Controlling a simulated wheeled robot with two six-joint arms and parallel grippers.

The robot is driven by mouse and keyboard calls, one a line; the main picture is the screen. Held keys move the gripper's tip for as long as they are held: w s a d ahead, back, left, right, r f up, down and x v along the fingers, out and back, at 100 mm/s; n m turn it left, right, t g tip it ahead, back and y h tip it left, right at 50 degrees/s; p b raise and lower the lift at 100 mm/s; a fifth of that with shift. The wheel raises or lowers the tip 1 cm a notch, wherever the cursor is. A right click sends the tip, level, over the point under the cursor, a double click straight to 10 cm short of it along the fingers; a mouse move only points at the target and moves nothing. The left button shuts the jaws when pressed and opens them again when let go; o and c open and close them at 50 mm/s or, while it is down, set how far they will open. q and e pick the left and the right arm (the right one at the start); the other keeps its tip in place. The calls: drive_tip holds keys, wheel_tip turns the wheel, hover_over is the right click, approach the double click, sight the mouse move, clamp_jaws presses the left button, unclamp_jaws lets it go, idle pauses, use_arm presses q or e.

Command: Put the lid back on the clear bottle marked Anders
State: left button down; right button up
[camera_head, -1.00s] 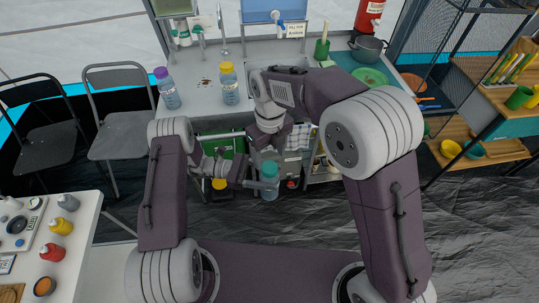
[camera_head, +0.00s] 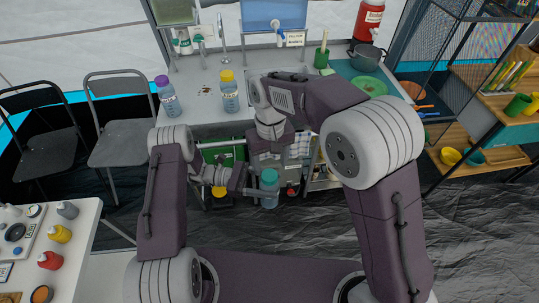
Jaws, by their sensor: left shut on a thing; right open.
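A clear bottle with a teal top (camera_head: 269,193) is held upright in front of the counter. My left gripper (camera_head: 255,192) comes from the left and is shut on this bottle at its side. I cannot read its marking, and I cannot tell whether the teal top is a fitted lid. My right gripper (camera_head: 268,148) points down just above and behind the bottle's top. It is open, and its fingers are small and partly hidden. A bottle with a purple lid (camera_head: 168,97) and a bottle with a yellow lid (camera_head: 229,92) stand on the counter.
The counter (camera_head: 200,105) has a sink area, a green plate (camera_head: 369,86) and a grey pot (camera_head: 366,57). Folding chairs (camera_head: 120,130) stand at left. A side table (camera_head: 85,235) holds several small bottles. A shelf rack (camera_head: 490,155) stands at right.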

sight(269, 175)
drive_tip(key=n, duration=0.7)
drive_tip(key=shift+r, duration=0.2)
drive_tip(key=n, duration=0.3)
drive_tip(key=shift+r, duration=0.15)
drive_tip(key=n, duration=0.5)
drive_tip(key=shift+r+n, duration=0.2)
drive_tip(key=shift+n, duration=0.2)
drive_tip(key=n, duration=0.3)
drive_tip(key=shift+r, duration=0.25)
drive_tip(key=shift+w+a+r+n, duration=0.15)
drive_tip(key=shift+a+r+n, duration=0.05)
drive_tip(key=shift+r+n, duration=0.25)
drive_tip(key=shift+f, duration=0.1)
wheel_tip(269, 175, down, 8)
